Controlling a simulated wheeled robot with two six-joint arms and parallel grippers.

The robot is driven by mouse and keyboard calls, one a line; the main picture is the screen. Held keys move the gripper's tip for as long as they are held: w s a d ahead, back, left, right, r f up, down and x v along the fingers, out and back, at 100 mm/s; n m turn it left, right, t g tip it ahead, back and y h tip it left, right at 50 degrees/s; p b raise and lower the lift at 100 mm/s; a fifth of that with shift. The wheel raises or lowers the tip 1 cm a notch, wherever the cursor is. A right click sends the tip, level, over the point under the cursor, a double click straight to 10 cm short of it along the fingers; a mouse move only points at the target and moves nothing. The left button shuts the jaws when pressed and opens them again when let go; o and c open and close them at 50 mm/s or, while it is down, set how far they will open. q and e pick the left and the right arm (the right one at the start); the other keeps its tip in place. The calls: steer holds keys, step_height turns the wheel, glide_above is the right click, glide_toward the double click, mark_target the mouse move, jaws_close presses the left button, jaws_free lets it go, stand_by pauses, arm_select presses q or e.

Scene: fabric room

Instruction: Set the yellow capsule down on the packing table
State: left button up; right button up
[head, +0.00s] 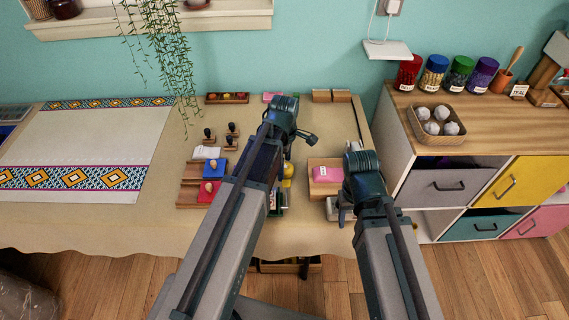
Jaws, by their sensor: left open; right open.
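A yellow rounded thing (288,171), which may be the yellow capsule, shows just right of my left forearm. The arm partly hides it, and I cannot tell what it rests on. The cloth-covered table (105,222) fills the left and middle of the head view; I take it as the packing table. My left gripper (306,139) is open over the table's back middle, beyond the yellow thing. My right gripper (344,208) is open near the table's right front, to the right of the yellow thing; its own wrist partly hides it.
A pink block (326,174) lies on a wooden board beside my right wrist. Stamps (231,130) and blue and red pads (214,169) stand left of my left arm. A patterned cloth (90,150) lies far left. A cabinet with jars (434,72) and a basket (435,138) stands right.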

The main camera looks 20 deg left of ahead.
arm_select(q)
step_height(320, 180, up, 12)
steer(key=p, duration=1.1)
steer(key=s+d+m, duration=0.5)
steer(key=s+m, duration=0.2)
steer(key=m, duration=0.4)
steer(key=s+d+m+y, duration=0.1)
steer(key=s+d+m, duration=0.4)
steer(key=m, duration=0.6)
steer(key=shift+s+d+f, duration=0.2)
steer(key=shift+s+d, duration=0.2)
steer(key=shift+s, duration=0.7)
